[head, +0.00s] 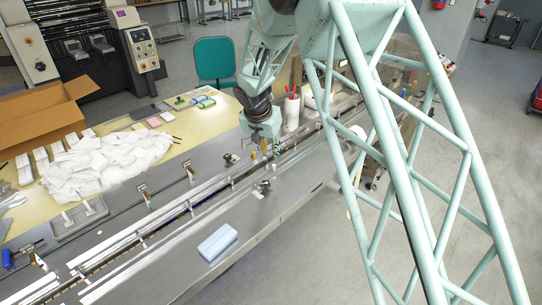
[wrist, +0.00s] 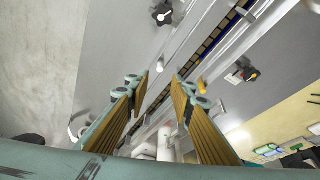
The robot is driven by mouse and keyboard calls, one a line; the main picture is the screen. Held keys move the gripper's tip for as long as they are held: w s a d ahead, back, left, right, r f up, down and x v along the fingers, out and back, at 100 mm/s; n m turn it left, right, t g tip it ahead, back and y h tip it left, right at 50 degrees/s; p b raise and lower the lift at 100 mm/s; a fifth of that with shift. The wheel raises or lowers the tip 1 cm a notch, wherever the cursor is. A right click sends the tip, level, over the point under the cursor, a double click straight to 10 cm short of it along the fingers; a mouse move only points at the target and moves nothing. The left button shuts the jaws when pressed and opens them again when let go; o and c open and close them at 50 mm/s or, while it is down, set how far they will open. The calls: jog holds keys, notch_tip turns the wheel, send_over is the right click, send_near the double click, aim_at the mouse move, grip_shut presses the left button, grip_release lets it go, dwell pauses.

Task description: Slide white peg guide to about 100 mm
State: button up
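My gripper (wrist: 161,84) is open in the wrist view, its two ribbed tan-padded fingers apart with nothing clearly held between them. In the head view my gripper (head: 268,150) hangs low over the flow wrapper's infeed channel (head: 190,203), near the middle of the machine. Pale guide rails (wrist: 196,45) run diagonally beyond the fingertips, beside a dark channel with blue edging (wrist: 215,35). A white, rounded part (wrist: 166,142) shows low between the fingers, partly hidden. I cannot tell which part is the white peg guide, nor read any scale.
Black knobs stand on the deck on both sides of the channel, one (wrist: 162,14) above the fingers and one (wrist: 242,70) to the right. A light blue block (head: 217,243) lies on the front deck.

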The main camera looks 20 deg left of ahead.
jog(key=shift+s+r, duration=0.25)
jog(key=shift+r, duration=0.35)
